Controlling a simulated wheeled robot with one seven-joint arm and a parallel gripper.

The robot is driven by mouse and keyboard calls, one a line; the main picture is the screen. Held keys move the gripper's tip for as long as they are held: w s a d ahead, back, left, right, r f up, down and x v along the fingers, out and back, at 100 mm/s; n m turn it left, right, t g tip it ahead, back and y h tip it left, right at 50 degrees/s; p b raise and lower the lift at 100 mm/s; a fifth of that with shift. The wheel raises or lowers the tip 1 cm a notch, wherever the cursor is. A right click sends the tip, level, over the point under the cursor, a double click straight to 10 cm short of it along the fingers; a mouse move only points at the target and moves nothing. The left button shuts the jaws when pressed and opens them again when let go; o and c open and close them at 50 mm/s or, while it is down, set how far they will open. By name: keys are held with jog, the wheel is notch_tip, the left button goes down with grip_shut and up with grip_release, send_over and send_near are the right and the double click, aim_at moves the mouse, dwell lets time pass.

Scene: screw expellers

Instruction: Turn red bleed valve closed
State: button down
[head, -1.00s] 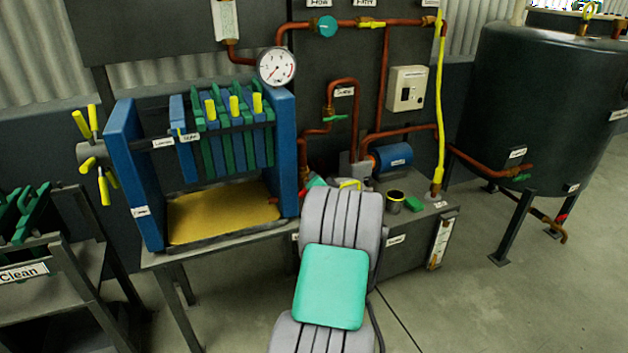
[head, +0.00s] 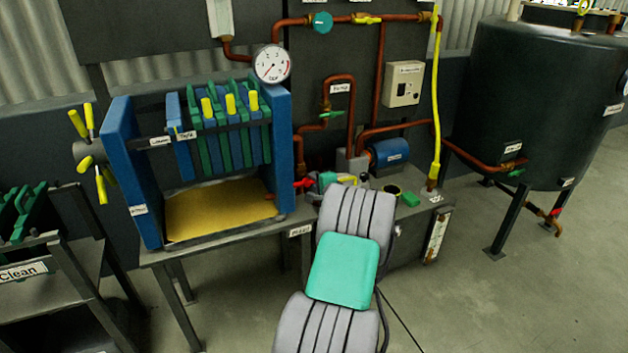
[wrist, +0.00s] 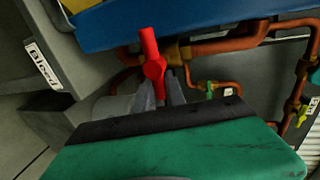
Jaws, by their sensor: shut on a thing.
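The red bleed valve handle (wrist: 150,48) stands up from its brass fitting in the wrist view, under the blue press frame. My gripper (wrist: 160,90) is shut on the lower part of the handle, with grey fingers on both sides of it. In the head view the red handle (head: 304,183) points left, beside the right post of the press. My gripper is partly hidden there behind my arm. A label reading "Bleed" (wrist: 43,65) is on the bench edge at the left of the wrist view.
The blue filter press (head: 122,170) stands close on the left. A dark tank (head: 540,100) stands at far right. Floor in front is clear.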

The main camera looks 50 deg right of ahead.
jog(key=shift+a, duration=0.1)
dwell(0.4)
jog(key=c, duration=1.4)
grip_release()
jog(key=v, duration=0.7)
jog(key=shift+s+a+p, duration=0.1)
jog(key=shift+s+p, duration=0.2)
jog(key=shift+p, duration=0.1)
jog(key=shift+r, duration=0.1)
